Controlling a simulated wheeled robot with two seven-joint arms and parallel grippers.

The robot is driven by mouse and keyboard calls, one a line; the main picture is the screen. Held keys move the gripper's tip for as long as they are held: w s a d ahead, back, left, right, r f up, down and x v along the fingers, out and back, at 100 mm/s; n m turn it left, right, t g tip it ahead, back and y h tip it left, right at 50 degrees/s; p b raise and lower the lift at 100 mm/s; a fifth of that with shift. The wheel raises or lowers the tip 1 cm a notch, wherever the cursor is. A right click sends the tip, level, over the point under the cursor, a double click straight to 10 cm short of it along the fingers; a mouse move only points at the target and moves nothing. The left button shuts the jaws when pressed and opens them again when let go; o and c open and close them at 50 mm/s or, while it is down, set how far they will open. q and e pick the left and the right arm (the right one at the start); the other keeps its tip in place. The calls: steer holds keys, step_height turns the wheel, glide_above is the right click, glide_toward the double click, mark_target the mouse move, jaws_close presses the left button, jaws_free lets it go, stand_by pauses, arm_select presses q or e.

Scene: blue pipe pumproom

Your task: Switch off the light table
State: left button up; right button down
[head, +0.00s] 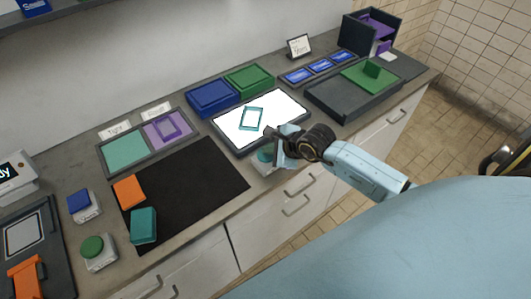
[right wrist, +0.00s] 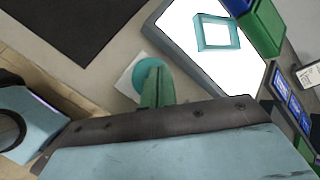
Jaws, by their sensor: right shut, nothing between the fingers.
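The light table (head: 221,131) is a dark-framed panel glowing bright white, with a teal rectangular frame (head: 245,119) lying on it. It is also lit in the right wrist view (right wrist: 186,52). A round teal button (head: 264,156) on a pale square base sits at its front edge; it shows in the right wrist view (right wrist: 145,66), partly covered by my fingers. My right gripper (head: 278,159) is shut and empty, its fingertips at the button. I cannot tell whether they touch or press it. My left gripper is not in view.
A black mat (head: 190,190) with orange and teal blocks lies to the left. Blue (head: 211,97) and green (head: 249,80) trays stand behind the light table. A dark tray with a green plate (head: 371,78) is at the right. Blue-button (head: 79,200) and green-button (head: 92,246) boxes stand front left.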

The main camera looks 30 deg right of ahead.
mark_target(269, 155)
steer(key=shift+f, duration=0.4)
stand_by(0.5)
steer(key=shift+r+p, duration=0.45)
steer(key=shift+r, duration=0.45)
step_height(269, 155, up, 6)
steer(key=p, duration=0.5)
stand_by(0.3)
